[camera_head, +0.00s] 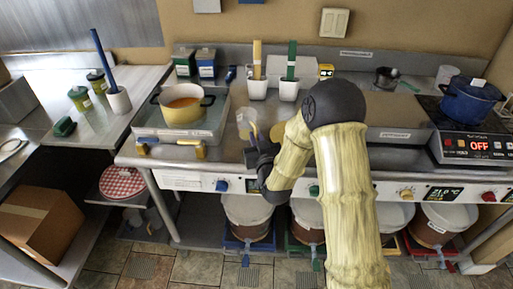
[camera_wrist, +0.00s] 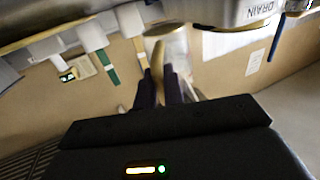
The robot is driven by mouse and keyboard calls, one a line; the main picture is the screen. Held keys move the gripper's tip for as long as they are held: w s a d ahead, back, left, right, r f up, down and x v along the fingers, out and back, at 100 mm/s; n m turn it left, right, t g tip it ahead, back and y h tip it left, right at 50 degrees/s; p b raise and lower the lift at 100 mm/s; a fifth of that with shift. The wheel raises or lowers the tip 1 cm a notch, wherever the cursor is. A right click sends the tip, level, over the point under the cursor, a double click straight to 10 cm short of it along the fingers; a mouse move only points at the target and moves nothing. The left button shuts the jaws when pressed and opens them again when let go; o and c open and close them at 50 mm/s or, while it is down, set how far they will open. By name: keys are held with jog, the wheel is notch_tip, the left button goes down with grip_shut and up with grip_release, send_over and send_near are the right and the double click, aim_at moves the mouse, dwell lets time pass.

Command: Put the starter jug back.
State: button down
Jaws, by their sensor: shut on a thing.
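The starter jug (camera_head: 243,119) looks clear or pale and stands out above the steel counter, left of my arm in the head view. My gripper (camera_head: 255,139) is shut on its yellowish handle, which also shows between the two dark fingers in the wrist view (camera_wrist: 157,58). The pale jug body (camera_wrist: 178,45) shows just beyond the fingers there. I cannot tell whether the jug touches the counter. Its lower part is partly hidden by my gripper.
A yellow pot (camera_head: 183,106) sits on a steel plate to the left. Two white holders (camera_head: 289,89) with tall yellow and green handles stand behind. A blue pot (camera_head: 470,101) is on the hob at right. Buckets (camera_head: 247,214) stand below the counter. My arm hides the counter's middle.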

notch_tip(320, 180, down, 4)
jog(key=shift+w+f, duration=0.1)
jog(key=shift+w, duration=0.05)
jog(key=shift+s+a, duration=0.15)
jog(key=shift+s, duration=0.1)
jog(key=c, duration=1.5)
grip_release()
jog(key=shift+w+d, duration=0.15)
jog(key=shift+d, duration=0.15)
jog(key=p+v, duration=0.1)
jog(key=v, duration=1.1)
jog(key=shift+p, duration=0.4)
